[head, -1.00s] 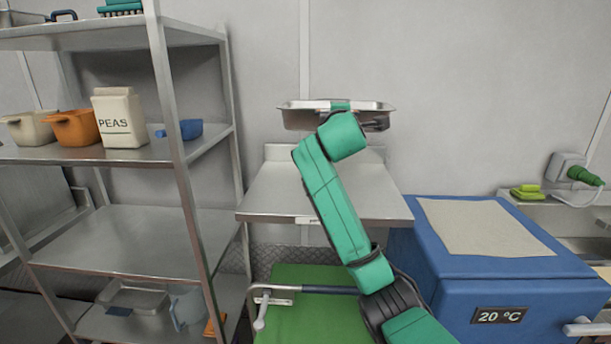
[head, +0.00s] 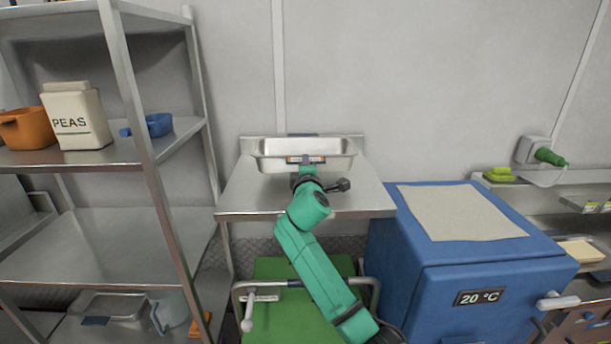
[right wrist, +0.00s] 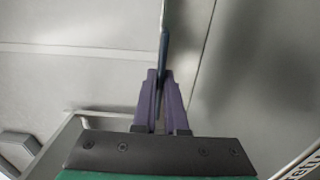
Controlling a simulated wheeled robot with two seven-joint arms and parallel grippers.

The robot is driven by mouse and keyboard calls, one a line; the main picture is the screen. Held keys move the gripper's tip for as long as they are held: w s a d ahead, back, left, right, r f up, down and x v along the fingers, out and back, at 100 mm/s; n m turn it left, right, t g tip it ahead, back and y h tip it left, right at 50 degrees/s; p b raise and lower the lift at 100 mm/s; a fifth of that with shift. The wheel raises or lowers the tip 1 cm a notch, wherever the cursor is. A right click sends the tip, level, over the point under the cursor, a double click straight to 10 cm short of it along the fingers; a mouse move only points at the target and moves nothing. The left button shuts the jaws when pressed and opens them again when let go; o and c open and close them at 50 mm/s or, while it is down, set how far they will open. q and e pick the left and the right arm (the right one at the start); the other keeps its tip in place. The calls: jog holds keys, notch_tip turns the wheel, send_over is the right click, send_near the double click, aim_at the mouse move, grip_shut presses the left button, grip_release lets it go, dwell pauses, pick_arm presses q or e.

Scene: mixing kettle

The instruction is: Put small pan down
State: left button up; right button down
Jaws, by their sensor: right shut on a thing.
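The small pan (head: 303,150), a shallow rectangular steel one, is over the back part of the steel side table (head: 250,200) in the head view. Whether its base touches the tabletop cannot be told. My right gripper (head: 305,166) is shut on the pan's near rim, at its middle. In the right wrist view the purple fingers (right wrist: 160,100) pinch a thin edge of the pan (right wrist: 163,55), seen nearly end-on. My left gripper is not in view.
A steel shelf rack (head: 165,210) stands left, with a PEAS container (head: 75,118), an orange pot (head: 25,128) and a blue scoop (head: 150,126). A blue box (head: 480,275) stands right. A green cart (head: 275,315) is in front. The tabletop's front is bare.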

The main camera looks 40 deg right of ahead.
jog(key=f, duration=0.3)
jog(key=shift+s, duration=0.2)
jog(key=shift+w+f, duration=0.25)
jog(key=shift+f, duration=0.1)
jog(key=c, duration=1)
grip_release()
jog(key=shift+f, duration=0.1)
jog(key=shift+o, duration=0.2)
jog(key=shift+s+a, duration=0.1)
jog(key=shift+s, duration=0.1)
jog(key=shift+s+a, duration=0.1)
jog(key=shift+a, duration=0.05)
jog(key=b+v, duration=0.3)
jog(key=v, duration=0.8)
jog(key=shift+s+a, duration=0.15)
jog(key=shift+s, duration=0.05)
